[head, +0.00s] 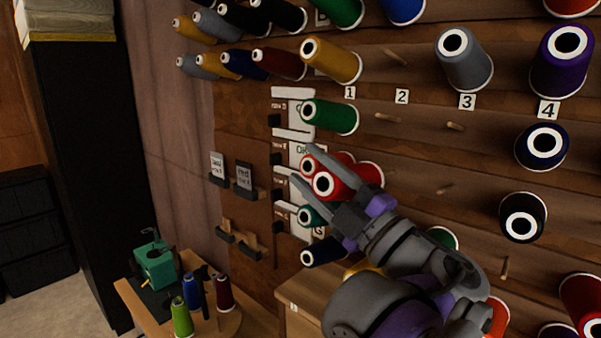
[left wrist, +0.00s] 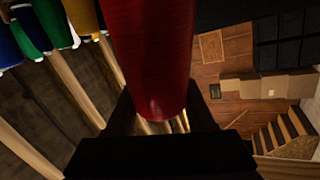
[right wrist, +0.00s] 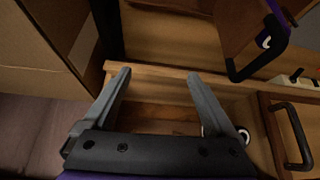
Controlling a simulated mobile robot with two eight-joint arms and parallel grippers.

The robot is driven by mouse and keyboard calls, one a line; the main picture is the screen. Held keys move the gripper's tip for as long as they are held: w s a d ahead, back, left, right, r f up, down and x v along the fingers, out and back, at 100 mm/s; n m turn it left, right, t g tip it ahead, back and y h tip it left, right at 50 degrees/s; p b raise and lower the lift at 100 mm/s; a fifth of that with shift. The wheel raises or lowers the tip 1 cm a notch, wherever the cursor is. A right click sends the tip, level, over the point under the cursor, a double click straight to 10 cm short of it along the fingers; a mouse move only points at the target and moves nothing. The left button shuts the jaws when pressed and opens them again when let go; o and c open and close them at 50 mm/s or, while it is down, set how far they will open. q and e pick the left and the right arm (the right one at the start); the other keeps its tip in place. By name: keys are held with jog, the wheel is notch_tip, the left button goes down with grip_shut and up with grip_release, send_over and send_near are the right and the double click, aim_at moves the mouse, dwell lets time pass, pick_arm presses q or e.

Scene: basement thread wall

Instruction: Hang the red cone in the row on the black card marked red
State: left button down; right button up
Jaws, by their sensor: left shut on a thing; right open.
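My left gripper (head: 301,164) is shut on a red cone (head: 326,184) in front of the thread wall. The cone also fills the upper middle of the left wrist view (left wrist: 150,50). More red shows close beside and behind it in the head view, partly hidden by the fingers. Two small cards stand in black holders left of the cones: a pale card (head: 217,164) and a dark card (head: 244,175). Their writing is too small to read. My right gripper (right wrist: 160,78) is open and empty in the right wrist view, above wooden furniture.
Rows of coloured cones sit on wall pegs, with number tags 1 to 4 (head: 467,101). A green cone (head: 330,117) is just above my left gripper. Two empty holders (head: 225,234) sit below the cards. A small table (head: 140,300) carries several cones and a green device (head: 154,264).

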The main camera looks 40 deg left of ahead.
pick_arm(q)
jog(key=shift+w+d+f, duration=0.1)
jog(key=shift+w+f, duration=0.2)
jog(key=shift+w, duration=1.2)
jog(key=shift+w+d+f, duration=0.15)
jog(key=shift+w+f, duration=0.2)
jog(key=shift+w, duration=1.2)
jog(key=shift+w+d+f, duration=0.1)
jog(key=shift+w+f, duration=0.2)
jog(key=shift+w, duration=1.2)
jog(key=shift+s+f, duration=0.1)
jog(key=shift+f, duration=0.15)
jog(key=shift+c, duration=0.9)
grip_release()
